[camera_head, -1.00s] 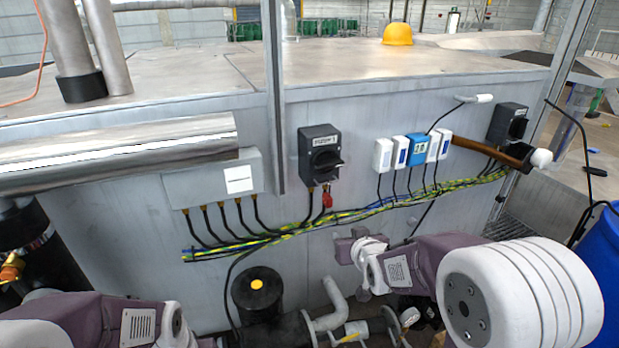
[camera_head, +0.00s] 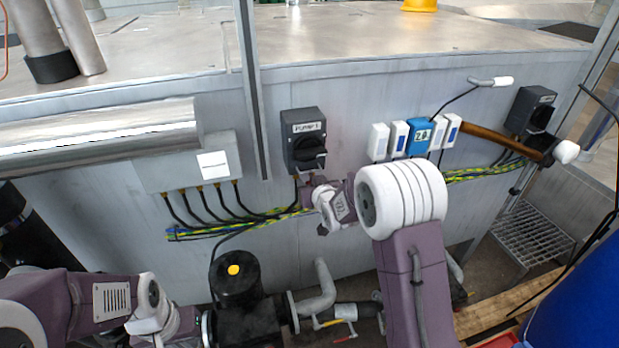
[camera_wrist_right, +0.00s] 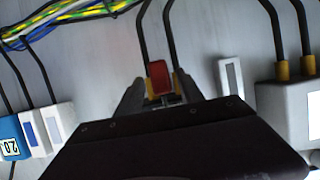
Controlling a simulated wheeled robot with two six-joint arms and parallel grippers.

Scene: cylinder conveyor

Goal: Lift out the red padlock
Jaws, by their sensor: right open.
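Black cables and a yellow-green cable bundle (camera_head: 190,232) run along the panel. White and blue modules (camera_head: 420,136) and a brown-handled hammer (camera_head: 500,137) are to the right. A grey junction box (camera_head: 190,160) is at left, and a black pump (camera_head: 236,275) is below.

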